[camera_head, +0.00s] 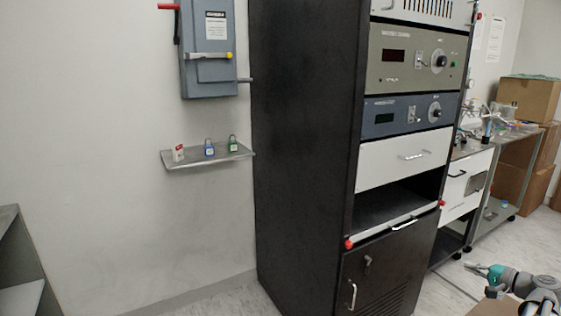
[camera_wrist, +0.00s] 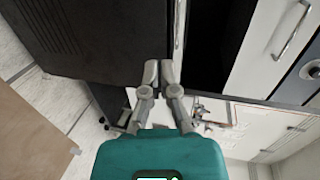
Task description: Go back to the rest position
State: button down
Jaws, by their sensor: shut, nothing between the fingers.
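My gripper (camera_head: 468,265) shows at the lower right of the head view, low in front of the workbench and to the right of the black rack cabinet (camera_head: 300,140). In the wrist view my gripper (camera_wrist: 158,72) has its two grey fingers together at the tips, with nothing between them. The teal gripper body fills the bottom of that view.
The cabinet has an open bay (camera_head: 395,207) with a red-ended bar (camera_head: 395,231) along its lower edge. A wall shelf (camera_head: 207,156) holds small padlocks. A workbench (camera_head: 490,165) and cardboard boxes (camera_head: 530,98) stand at the right. Some floor (camera_head: 445,298) is clear.

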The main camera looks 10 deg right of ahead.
jog(key=w+a+f+n+g, duration=0.2)
jog(key=w+a+f+g, duration=0.1)
jog(key=a, duration=0.6)
jog(key=w+a+f+n+g+y, duration=0.1)
jog(key=w+a+f+n+g, duration=0.15)
jog(key=a, duration=0.55)
jog(key=w+a+f+n+g, duration=0.1)
jog(key=w+a+f+g, duration=0.15)
jog(key=a, duration=0.65)
jog(key=s+a+f+n+g+h, duration=0.2)
jog(key=s+a+n, duration=0.1)
jog(key=a, duration=0.5)
jog(key=s+a+f+n+g+h, duration=0.2)
jog(key=a, duration=0.7)
jog(key=s+a+f+n+g+h, duration=0.2)
jog(key=s+a+n, duration=0.1)
jog(key=a, duration=0.5)
notch_tip(320, 180, up, 24)
jog(key=p, duration=2.4)
jog(key=shift+f, duration=0.15)
